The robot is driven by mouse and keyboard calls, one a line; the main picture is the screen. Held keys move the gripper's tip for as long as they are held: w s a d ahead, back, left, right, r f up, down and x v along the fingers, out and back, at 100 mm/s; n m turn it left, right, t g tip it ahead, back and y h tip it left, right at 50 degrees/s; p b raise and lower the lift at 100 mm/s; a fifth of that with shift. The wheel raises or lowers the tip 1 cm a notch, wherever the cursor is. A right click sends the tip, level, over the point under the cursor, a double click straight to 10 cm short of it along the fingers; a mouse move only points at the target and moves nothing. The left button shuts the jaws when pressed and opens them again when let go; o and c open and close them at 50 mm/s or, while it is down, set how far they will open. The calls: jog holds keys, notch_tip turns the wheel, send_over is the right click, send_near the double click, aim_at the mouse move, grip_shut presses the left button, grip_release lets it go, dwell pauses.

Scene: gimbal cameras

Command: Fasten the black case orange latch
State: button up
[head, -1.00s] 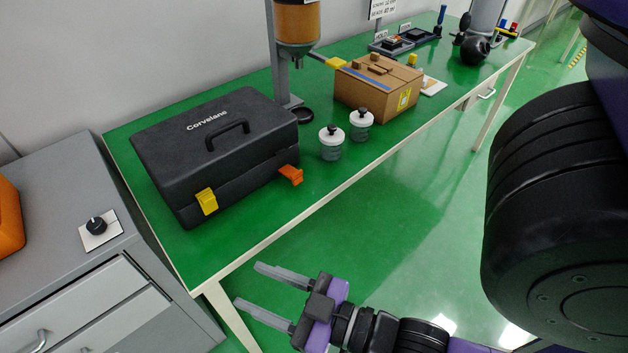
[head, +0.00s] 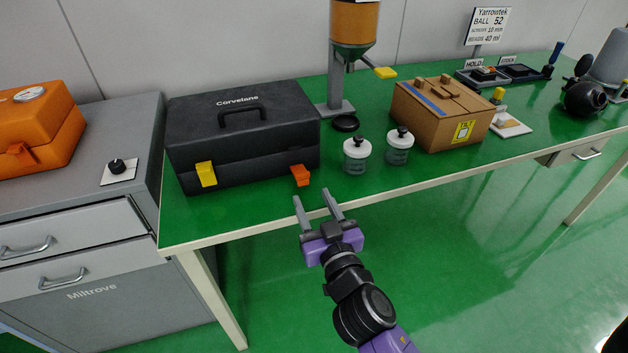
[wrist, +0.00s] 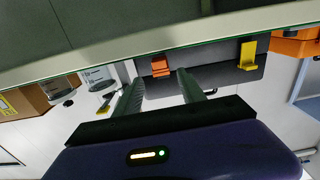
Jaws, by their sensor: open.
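The black case (head: 240,128) stands lid down on the green bench, with its handle on the lid. Its orange latch (head: 300,176), right on the front, sticks outward from the case. Its yellow latch (head: 206,174), at left, lies against the front. My gripper (head: 312,198) is open and empty, just in front of the bench edge, fingers pointing toward the orange latch and apart from it. In the wrist view the orange latch (wrist: 160,66) shows beyond and between the fingertips (wrist: 157,82), with the yellow latch (wrist: 248,54) to the right.
Two white-lidded jars (head: 357,155) stand right of the case, near the orange latch. A dispenser on a stand (head: 340,90) is behind them, and a cardboard box (head: 440,112) is farther right. A grey cabinet (head: 80,215) with an orange case (head: 38,130) adjoins at left. The bench edge (head: 400,193) lies close to my gripper.

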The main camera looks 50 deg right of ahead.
aim_at(303, 180)
jog(key=shift+p+x, duration=1.1)
jog(key=shift+x, duration=2.75)
grip_shut()
